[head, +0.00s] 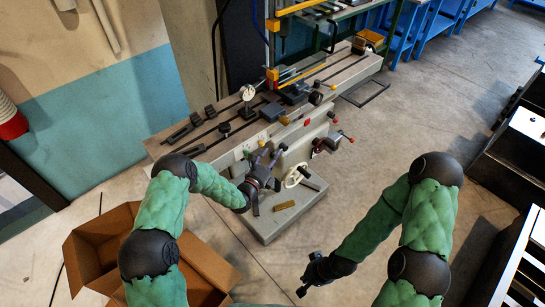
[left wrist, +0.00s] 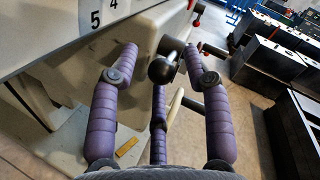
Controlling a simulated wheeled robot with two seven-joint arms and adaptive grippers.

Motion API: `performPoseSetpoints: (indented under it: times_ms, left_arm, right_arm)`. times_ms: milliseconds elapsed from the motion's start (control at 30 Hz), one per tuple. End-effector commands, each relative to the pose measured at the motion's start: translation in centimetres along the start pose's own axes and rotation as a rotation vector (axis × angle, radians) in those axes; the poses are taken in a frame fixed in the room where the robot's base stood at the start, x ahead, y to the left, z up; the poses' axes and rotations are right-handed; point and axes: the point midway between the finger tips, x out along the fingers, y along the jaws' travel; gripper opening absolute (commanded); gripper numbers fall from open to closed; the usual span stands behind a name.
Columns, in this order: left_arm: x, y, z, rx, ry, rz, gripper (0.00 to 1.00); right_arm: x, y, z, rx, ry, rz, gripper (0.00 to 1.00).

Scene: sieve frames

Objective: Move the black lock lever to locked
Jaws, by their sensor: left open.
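A black lever with a round ball end (left wrist: 162,70) shows in the left wrist view, on the side of the pale machine (left wrist: 130,35). It lies between the tips of my left gripper (left wrist: 160,58), whose purple fingers are spread apart; I cannot tell if any finger touches it. In the head view my left gripper (head: 273,152) is open beside the machine's front (head: 240,150), and the lever is not clear there. My right gripper (head: 308,274) is low in the head view, away from the machine; its fingers are too dark to read.
A white handwheel (head: 294,177) is just right of my left gripper. A red-knobbed lever (left wrist: 196,22) is beyond the black one. A brass-coloured block (head: 284,205) lies on the machine's base. An open cardboard box (head: 90,245) stands at left.

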Motion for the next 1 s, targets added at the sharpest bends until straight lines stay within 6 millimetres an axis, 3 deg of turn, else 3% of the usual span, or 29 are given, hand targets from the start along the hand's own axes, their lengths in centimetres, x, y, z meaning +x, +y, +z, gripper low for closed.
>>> performPoseSetpoints:
  times_ms: [133,467,633,867,1000]
  left_arm:
    - [1.1,0.0,0.0,0.000,0.000,-0.001,0.48]
    - [1.3,-0.1,0.0,0.000,0.000,0.000,0.48]
    - [1.3,-0.1,0.0,0.000,0.000,0.000,0.00]
    - [1.3,0.1,0.0,-0.002,-0.004,-0.003,0.00]
    - [1.4,0.5,-0.5,-0.018,-0.041,-0.034,0.00]
  right_arm:
    - [0.3,0.1,0.0,0.000,0.000,0.000,0.00]
    - [0.3,0.1,0.0,0.000,0.000,0.000,0.00]
    - [0.3,0.1,0.0,0.000,0.000,0.000,0.00]
    - [0.4,0.2,0.0,0.000,0.000,0.000,0.00]
    - [1.6,0.6,-0.1,0.000,0.000,0.000,0.00]
